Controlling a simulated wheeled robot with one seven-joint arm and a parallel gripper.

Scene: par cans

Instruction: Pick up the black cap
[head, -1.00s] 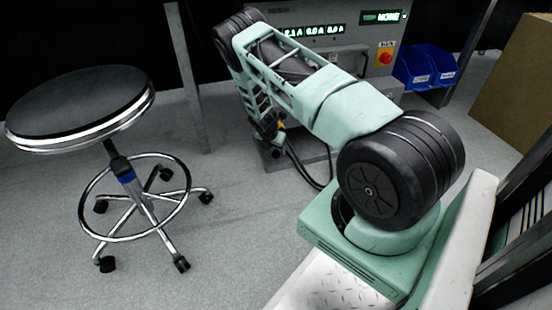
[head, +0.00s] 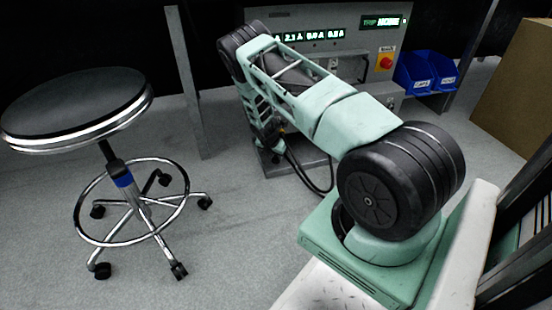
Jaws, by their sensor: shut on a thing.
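My gripper (head: 272,147) is small and dark at the lower end of my forearm, in front of the grey machine near floor level, partly hidden by my own arm. It is shut on a small dark thing, which I take to be the black cap. The cap's outline cannot be made out against the dark gripper and the shadow there.
The grey machine (head: 340,66) with lit displays and a red button stands behind my arm. A black cable loops beside my gripper. Blue bins (head: 428,72) and a brown box (head: 515,90) are at right. A round stool (head: 75,105) stands left; the floor between is clear.

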